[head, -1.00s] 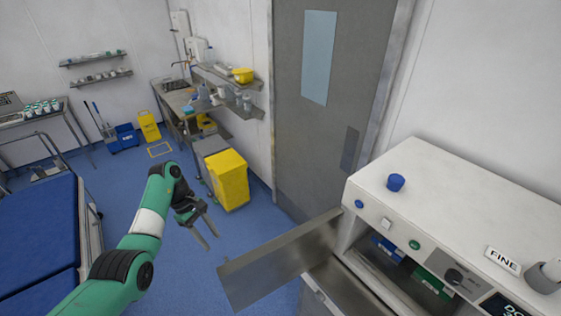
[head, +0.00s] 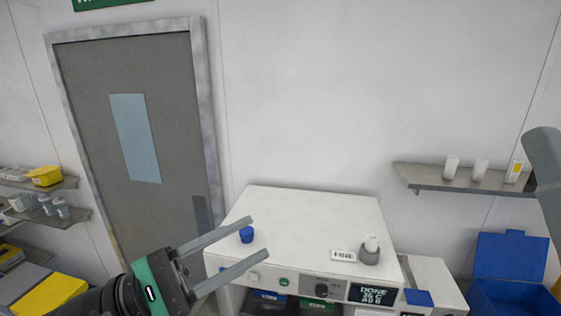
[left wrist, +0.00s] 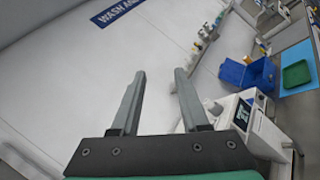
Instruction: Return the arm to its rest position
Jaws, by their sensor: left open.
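My left gripper (head: 250,243) is raised in front of the white cabinet in the head view, its two long grey fingers spread apart with nothing between them. In the left wrist view the same open fingers (left wrist: 158,82) point toward the bare white wall. The green and black wrist of my left arm enters from the lower left of the head view.
The white cabinet (head: 310,212) has a blue cap (head: 246,235), a small white label (head: 343,256) and a grey holder (head: 369,256) on top. Its display (head: 372,294) reads DONE. A wall shelf (head: 445,182) and a blue bin (head: 512,285) stand at right.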

